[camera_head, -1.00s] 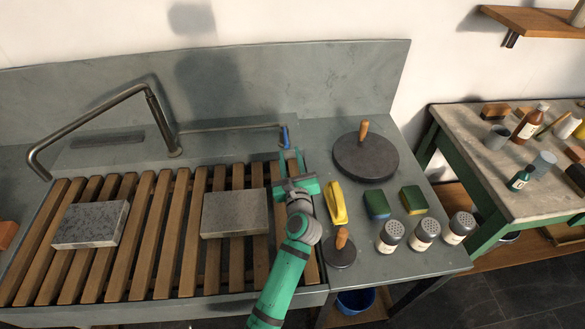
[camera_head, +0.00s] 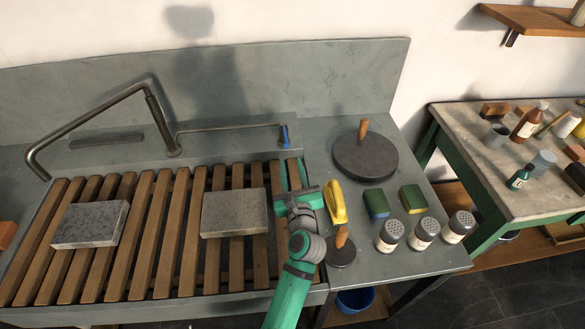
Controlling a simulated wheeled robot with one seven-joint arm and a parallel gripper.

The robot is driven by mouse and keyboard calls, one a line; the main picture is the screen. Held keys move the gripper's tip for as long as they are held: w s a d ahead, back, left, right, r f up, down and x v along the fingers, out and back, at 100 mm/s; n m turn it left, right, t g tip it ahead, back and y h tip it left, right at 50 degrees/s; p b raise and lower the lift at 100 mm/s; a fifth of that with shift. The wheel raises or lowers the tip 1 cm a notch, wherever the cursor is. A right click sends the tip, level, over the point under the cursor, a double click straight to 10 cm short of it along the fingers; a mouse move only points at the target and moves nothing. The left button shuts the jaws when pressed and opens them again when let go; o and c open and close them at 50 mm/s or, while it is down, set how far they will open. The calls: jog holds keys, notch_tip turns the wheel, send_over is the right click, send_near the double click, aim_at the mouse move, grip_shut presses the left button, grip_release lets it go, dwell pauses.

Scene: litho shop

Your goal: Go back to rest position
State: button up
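My gripper (camera_head: 290,175) is above the right end of the wooden slatted rack (camera_head: 160,250), its fingers pointing toward the back. The two green fingers stand apart with nothing seen between them, so it looks open and empty. The blue tap handle (camera_head: 285,136) is just beyond the fingertips, apart from them as far as I can tell. My green forearm runs down to the bottom edge and hides part of the rack's right end.
Two stone slabs (camera_head: 90,224) (camera_head: 234,212) lie on the rack. Right of my gripper are a yellow object (camera_head: 335,202), a small round tool (camera_head: 341,250), a large dark disc (camera_head: 365,158), two sponges (camera_head: 377,203) and several shakers (camera_head: 391,236). A metal faucet (camera_head: 95,122) stands at left.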

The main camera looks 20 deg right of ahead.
dwell(0.3)
jog(key=s+r+n+t, duration=0.15)
jog(key=s+n, duration=0.25)
jog(key=n, duration=0.5)
jog(key=s+r+n, duration=0.3)
jog(key=s+n, duration=0.1)
jog(key=n, duration=0.4)
jog(key=s+a+f+n+y, duration=0.1)
jog(key=s+a+f+n, duration=0.3)
jog(key=s+n, duration=0.1)
jog(key=s+a+f+n+g+y, duration=0.1)
jog(key=s+a+f+n, duration=0.3)
jog(key=s, duration=0.4)
jog(key=s+a+f+n+g+y, duration=0.1)
jog(key=s+a+f+n+y, duration=0.1)
jog(key=s+a+f+n, duration=0.2)
jog(key=shift+s+a+f+n+y, duration=0.15)
jog(key=shift+s+n+y, duration=0.15)
jog(key=shift+s+n, duration=0.95)
jog(key=s+a+n+g, duration=0.1)
jog(key=s+a+n, duration=0.3)
jog(key=s+a, duration=0.9)
jog(key=shift+s+f+y, duration=0.2)
jog(key=shift+s+y, duration=0.1)
jog(key=shift+s, duration=0.65)
jog(key=shift+a+n, duration=0.1)
jog(key=shift+n, duration=0.15)
